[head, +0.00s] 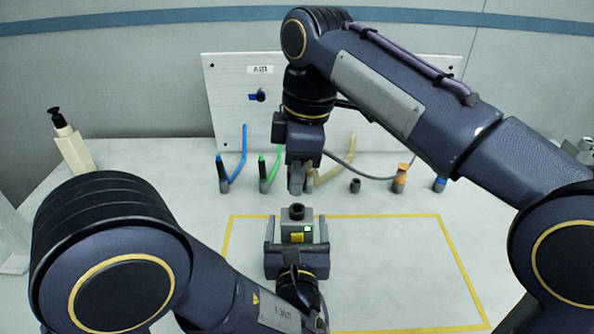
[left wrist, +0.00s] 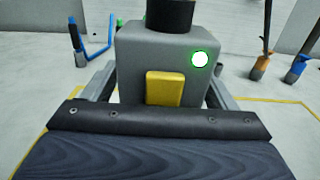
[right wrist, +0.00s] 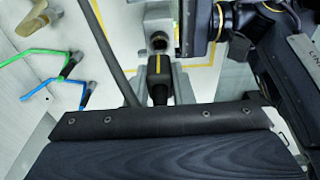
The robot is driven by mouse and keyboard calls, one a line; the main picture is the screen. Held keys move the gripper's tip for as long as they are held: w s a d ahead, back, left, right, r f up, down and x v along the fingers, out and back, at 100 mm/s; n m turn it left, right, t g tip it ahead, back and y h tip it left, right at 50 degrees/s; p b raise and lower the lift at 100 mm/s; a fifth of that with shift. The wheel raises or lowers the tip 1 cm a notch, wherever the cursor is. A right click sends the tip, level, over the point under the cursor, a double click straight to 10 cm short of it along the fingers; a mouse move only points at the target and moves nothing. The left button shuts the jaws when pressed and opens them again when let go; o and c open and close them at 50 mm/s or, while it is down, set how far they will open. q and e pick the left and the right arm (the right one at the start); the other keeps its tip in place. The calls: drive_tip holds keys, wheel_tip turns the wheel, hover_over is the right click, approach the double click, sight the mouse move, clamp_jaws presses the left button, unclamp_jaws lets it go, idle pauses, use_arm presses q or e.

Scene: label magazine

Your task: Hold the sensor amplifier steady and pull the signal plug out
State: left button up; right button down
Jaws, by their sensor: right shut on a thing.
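The sensor amplifier (head: 290,230) is a grey box with a black round socket (head: 297,211) on top, a yellow patch and a lit green lamp (left wrist: 200,59). My left gripper (head: 297,250) has its fingers along both sides of the box, which stands upright between them. My right gripper (head: 298,188) is above the amplifier, pointing down, shut on the signal plug. In the right wrist view the plug (right wrist: 158,75) is dark with a yellow stripe. It is apart from the socket (right wrist: 159,42), whose opening shows. In the head view the fingers mostly hide the plug.
A grey cable (head: 360,172) runs behind my right gripper. Several holders with blue, green and beige bent tubes (head: 335,170) stand before the white panel (head: 230,100). A yellow outline (head: 445,235) marks bare table to the right. A pump bottle (head: 72,148) stands at the left.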

use_arm(q)
drive_tip(key=s, duration=1.2)
drive_tip(key=shift+s, duration=0.15)
